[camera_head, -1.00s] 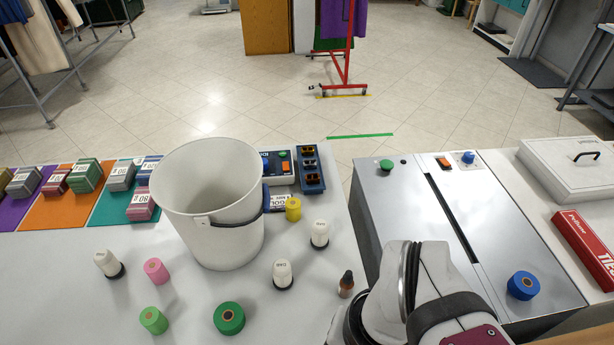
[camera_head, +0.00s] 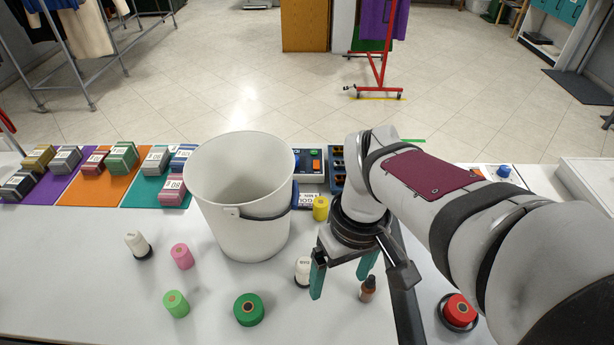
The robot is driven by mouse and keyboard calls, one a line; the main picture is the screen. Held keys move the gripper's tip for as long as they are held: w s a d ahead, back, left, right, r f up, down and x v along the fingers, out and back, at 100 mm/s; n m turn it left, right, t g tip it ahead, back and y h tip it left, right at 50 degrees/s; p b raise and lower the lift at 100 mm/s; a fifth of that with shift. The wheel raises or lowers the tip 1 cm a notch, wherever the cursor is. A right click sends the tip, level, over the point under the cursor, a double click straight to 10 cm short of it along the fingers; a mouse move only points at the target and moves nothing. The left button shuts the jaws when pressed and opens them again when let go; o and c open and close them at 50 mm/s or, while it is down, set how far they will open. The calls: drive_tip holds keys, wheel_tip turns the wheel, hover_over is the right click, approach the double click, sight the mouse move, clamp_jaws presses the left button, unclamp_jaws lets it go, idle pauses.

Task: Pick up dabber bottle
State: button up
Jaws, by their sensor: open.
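A white dabber bottle (camera_head: 302,271) with a dark base stands on the table, partly behind the left finger of my gripper. Another white dabber bottle (camera_head: 137,245) stands at the left, slightly tilted in the picture. A third is not visible now; the arm covers that area. My gripper (camera_head: 341,275) points down with its green fingers apart and nothing between them. It hangs over the table, right of the nearer dabber bottle. Whether the left finger touches that bottle I cannot tell.
A white bucket (camera_head: 240,200) stands left of my gripper. A small brown dropper bottle (camera_head: 367,289) is close by the right finger.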

sight(305, 263)
drive_tip(key=w+a+f+n, duration=0.2)
drive_tip(key=w+a+n, duration=0.1)
drive_tip(key=w+n, duration=0.25)
drive_tip(key=w+a+f+n, duration=0.2)
drive_tip(key=w+f+n, duration=0.15)
drive_tip(key=w, duration=0.25)
drive_tip(key=shift+n+h, duration=0.4)
drive_tip(key=shift+n, duration=0.2)
drive_tip(key=f, duration=1)
drive_tip(key=w+f, duration=0.1)
drive_tip(key=f, duration=0.4)
drive_tip(key=shift+a, duration=0.35)
drive_tip(key=shift+r, duration=0.1)
clamp_jaws()
